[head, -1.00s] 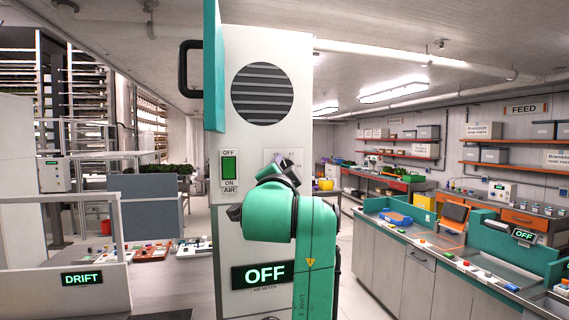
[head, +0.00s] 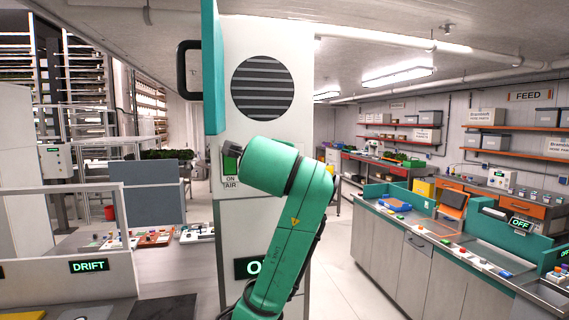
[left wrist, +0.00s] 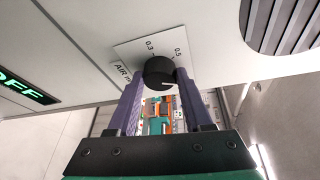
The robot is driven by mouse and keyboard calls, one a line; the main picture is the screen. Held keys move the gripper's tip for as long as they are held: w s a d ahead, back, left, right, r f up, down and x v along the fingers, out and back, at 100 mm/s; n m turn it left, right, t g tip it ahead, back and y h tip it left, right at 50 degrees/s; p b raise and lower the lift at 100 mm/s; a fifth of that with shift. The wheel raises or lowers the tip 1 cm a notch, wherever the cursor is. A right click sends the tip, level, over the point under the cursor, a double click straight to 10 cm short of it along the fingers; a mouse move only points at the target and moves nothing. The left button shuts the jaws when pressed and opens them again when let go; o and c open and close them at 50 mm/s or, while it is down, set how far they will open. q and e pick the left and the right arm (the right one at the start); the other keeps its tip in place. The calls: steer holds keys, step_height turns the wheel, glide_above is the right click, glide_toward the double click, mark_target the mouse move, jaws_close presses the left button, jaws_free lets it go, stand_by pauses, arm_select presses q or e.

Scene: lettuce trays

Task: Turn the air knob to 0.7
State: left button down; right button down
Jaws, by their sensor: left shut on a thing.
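The air knob (left wrist: 157,70) is black and round, on a white dial plate (left wrist: 140,51) marked 0.3 and 0.5, in the left wrist view. Other marks are hidden. A white pointer line shows on its lower side; I cannot tell the exact setting. My left gripper (left wrist: 158,79) has its two purple fingers shut on the knob, one on each side. In the head view my teal arm hides the gripper, the knob and the dial plate. My right gripper is not in view.
The white air cabinet (head: 300,100) has a round vent (head: 262,88) and an open teal door (head: 213,70) at upper left. A green switch (head: 230,163) and the display (head: 250,268) are partly covered by my arm. A workbench (head: 400,245) stands at the right.

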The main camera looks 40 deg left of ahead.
arm_select(q)
steer(key=shift+m, duration=0.4)
steer(key=shift+c, duration=1.6)
jaws_free()
